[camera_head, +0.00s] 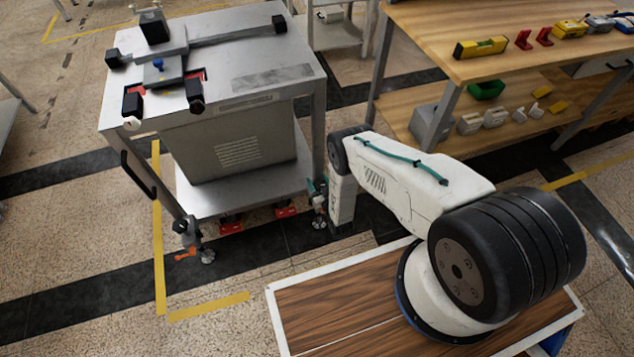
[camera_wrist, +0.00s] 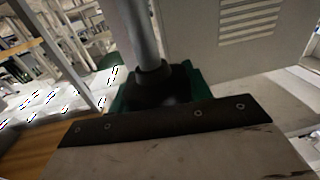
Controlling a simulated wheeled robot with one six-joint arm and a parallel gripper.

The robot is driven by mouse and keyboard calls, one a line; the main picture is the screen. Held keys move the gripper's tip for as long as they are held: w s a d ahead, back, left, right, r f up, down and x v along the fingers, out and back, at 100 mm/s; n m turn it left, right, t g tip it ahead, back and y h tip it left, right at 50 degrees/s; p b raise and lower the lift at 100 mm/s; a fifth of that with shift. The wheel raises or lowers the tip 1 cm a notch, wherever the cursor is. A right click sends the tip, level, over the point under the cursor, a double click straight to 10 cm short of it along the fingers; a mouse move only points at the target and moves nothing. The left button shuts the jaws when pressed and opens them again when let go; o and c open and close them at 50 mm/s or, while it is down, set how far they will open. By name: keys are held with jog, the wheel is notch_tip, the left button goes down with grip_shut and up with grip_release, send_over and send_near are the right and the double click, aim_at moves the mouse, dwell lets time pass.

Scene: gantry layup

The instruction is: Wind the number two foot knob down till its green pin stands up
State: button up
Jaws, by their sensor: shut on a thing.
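My gripper (camera_head: 317,187) is at the near right leg of the grey steel cart (camera_head: 245,85), low down by its foot (camera_head: 319,222). In the wrist view my gripper (camera_wrist: 158,98) has green fingers on both sides of a black knob (camera_wrist: 160,88) and is shut on it. The knob sits around the lower end of the upright metal leg (camera_wrist: 137,30). I cannot read a number on this foot. No raised green pin can be made out, and the knob's lower part is hidden behind my gripper.
The cart's near left foot (camera_head: 207,256) has an orange lever (camera_head: 185,254). Red parts (camera_head: 285,210) show under the cart's lower shelf. A wooden bench (camera_head: 500,62) with tools stands at right. Yellow tape (camera_head: 158,230) marks the floor, which is open at left.

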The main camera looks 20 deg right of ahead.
jog(key=shift+d+m+g+h, duration=0.15)
jog(key=shift+m+h, duration=0.8)
jog(key=shift+h, duration=0.55)
jog(key=shift+d+m+g+h, duration=0.15)
jog(key=shift+m+h, duration=0.8)
jog(key=shift+h, duration=0.55)
jog(key=o, duration=1)
jog(key=v, duration=0.7)
jog(key=shift+s+a, duration=0.15)
jog(key=shift+s, duration=0.2)
